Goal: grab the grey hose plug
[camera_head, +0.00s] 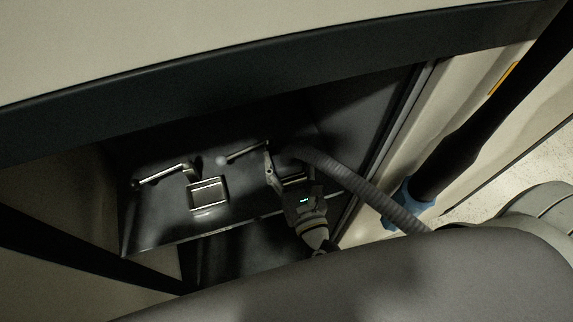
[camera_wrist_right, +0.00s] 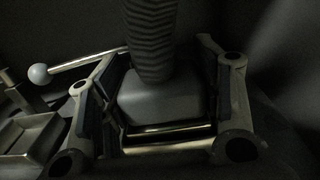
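The grey hose plug (camera_wrist_right: 165,105) is a blocky grey piece with a ribbed hose (camera_wrist_right: 150,35) rising from its top. It sits at the right-hand socket of the dark recessed panel, and in the head view the grey hose (camera_head: 350,182) runs from it down to the right. My right gripper (camera_head: 282,165) is at the plug. In the right wrist view its two fingers (camera_wrist_right: 160,110) stand on either side of the plug, very close to its sides. I cannot tell whether they press on it. My left gripper is not in view.
A square metal socket (camera_head: 209,194) with a lever (camera_head: 160,174) is left of the gripper on the panel (camera_head: 160,232). A ball-ended lever (camera_wrist_right: 85,62) sticks out beside the plug. The recess has walls close around it. A dark tube with a blue piece (camera_head: 398,206) is at right.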

